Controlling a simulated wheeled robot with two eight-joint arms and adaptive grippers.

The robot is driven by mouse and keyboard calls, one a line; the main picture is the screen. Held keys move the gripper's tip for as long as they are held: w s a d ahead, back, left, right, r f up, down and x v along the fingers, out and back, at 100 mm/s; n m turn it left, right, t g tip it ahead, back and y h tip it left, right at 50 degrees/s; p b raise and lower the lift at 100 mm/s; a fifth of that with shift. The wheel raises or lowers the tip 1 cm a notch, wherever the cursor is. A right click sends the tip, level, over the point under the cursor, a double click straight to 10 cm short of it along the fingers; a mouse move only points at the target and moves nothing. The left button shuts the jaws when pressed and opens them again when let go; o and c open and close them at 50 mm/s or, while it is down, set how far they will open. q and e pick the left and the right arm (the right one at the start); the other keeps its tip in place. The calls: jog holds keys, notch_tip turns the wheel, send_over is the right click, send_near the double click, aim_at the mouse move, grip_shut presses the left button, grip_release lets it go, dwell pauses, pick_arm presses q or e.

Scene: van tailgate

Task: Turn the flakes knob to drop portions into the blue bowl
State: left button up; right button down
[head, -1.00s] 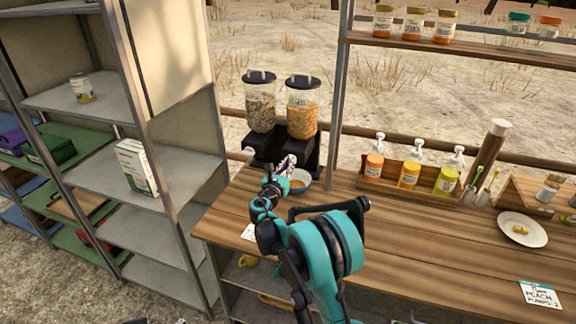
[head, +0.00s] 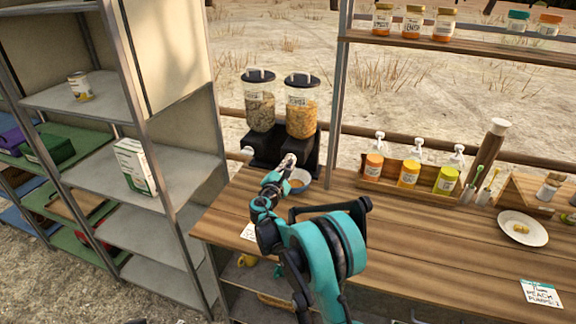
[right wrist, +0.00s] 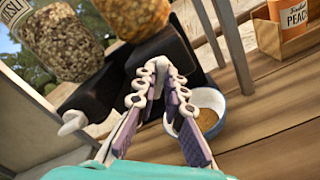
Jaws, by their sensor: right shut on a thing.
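The flakes dispenser (head: 302,106) is the right one of a pair, a clear canister of orange-yellow flakes on a black base. Its top is cut off in the right wrist view (right wrist: 133,14). My right gripper (head: 288,164) is at the front of its base. In the right wrist view my right gripper (right wrist: 168,82) is shut on the pale flakes knob (right wrist: 168,68), which its fingers partly hide. The blue bowl (head: 304,178) stands under the dispenser, just right of the fingers; in the right wrist view the bowl (right wrist: 221,103) holds some brownish-orange contents. My left gripper is not in view.
The muesli dispenser (head: 259,104) stands close on the left, its white knob (right wrist: 74,122) sticking out. A rack of sauce bottles (head: 408,174) and a plate (head: 522,228) stand to the right on the wooden counter (head: 420,235). A metal shelf (head: 100,180) is at the left.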

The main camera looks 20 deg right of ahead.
jog(key=m, duration=0.8)
jog(key=shift+f+m+b, duration=0.25)
jog(key=shift+m+b, duration=0.05)
jog(key=shift+m, duration=0.1)
dwell(0.4)
jog(key=c, duration=1.6)
grip_release()
jog(key=shift+s, duration=0.1)
jog(key=v, duration=1.2)
